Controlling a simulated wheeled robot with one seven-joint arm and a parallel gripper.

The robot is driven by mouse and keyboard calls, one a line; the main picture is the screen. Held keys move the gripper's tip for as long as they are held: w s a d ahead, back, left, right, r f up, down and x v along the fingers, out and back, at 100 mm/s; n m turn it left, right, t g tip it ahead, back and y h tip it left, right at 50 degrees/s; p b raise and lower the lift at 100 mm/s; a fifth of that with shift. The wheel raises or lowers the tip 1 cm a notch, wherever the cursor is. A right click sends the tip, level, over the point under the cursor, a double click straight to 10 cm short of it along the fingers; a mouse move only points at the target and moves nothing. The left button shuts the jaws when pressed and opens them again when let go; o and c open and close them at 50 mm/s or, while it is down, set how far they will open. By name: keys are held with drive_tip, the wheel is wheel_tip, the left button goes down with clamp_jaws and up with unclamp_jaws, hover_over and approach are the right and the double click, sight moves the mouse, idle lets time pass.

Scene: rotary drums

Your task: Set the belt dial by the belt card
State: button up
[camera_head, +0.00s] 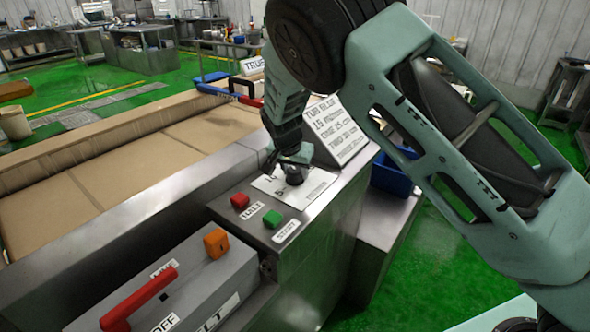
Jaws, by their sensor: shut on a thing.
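A small dark dial knob (293,178) stands on a white scale plate (315,184) on top of the steel control box. My gripper (292,162) comes down from above and is shut on the knob. The knob's pointer and most of the scale marks are hidden or too small to read. A white card (338,130) with printed lines leans behind the dial. Its top line looks like "TUB SLOT" and the line below starts with "15"; the rest is hard to read. I cannot tell whether it is the belt card.
A red button (240,201) and a green button (273,219) sit in front of the dial. A grey box (210,280) with a red lever (138,300) and an orange block (216,242) is nearer. A tan belt (120,160) runs left. A blue bin (392,176) stands right.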

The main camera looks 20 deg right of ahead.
idle(0.3)
drive_tip(key=o, duration=1)
drive_tip(key=b+v, duration=0.2)
drive_tip(key=v, duration=1.5)
drive_tip(key=shift+s+a+r+b, duration=0.1)
drive_tip(key=shift+s+b, duration=0.05)
drive_tip(key=shift+b, duration=0.2)
drive_tip(key=s+f+n+g+y, duration=0.1)
drive_tip(key=s+n, duration=0.4)
drive_tip(key=s, duration=0.7)
drive_tip(key=s+a+f+n+g+y, duration=0.1)
drive_tip(key=s+f+n, duration=0.2)
drive_tip(key=s, duration=0.9)
drive_tip(key=s+a+f+n+g+y, duration=0.1)
drive_tip(key=s+f+n, duration=0.1)
drive_tip(key=s+n, duration=0.5)
drive_tip(key=shift+s+n, duration=0.3)
drive_tip(key=shift+s, duration=2.8)
